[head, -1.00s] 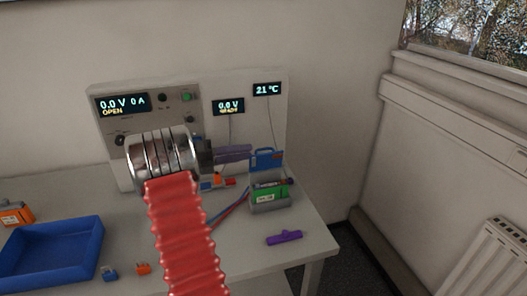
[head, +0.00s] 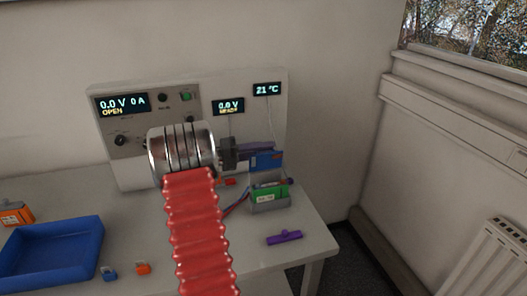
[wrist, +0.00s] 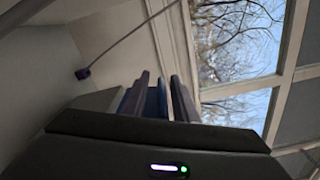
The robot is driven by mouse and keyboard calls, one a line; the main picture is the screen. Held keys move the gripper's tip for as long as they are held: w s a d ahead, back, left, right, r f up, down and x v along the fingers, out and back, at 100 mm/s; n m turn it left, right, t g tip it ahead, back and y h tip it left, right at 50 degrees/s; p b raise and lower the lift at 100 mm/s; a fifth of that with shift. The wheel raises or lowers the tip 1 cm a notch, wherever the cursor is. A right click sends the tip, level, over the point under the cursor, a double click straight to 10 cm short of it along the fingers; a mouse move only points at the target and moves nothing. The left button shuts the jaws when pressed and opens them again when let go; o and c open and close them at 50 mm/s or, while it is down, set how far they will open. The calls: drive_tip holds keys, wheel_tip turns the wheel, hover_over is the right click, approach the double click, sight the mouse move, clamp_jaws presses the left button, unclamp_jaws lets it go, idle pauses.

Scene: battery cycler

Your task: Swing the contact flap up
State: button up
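The contact flap (head: 267,161) is blue and stands at the back of a grey battery holder (head: 271,206), above a green battery (head: 268,190).
The cycler panel (head: 129,146) stands behind my arm. A purple piece (head: 284,238) lies at the front right of the table. A blue tray (head: 50,259) and small blue (head: 109,274) and orange (head: 143,268) parts lie to the left. Cables run beside the holder.

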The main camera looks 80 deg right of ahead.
clamp_jaws()
drive_tip(key=shift+f, duration=0.1)
idle(0.4)
drive_tip(key=shift+w, duration=0.2)
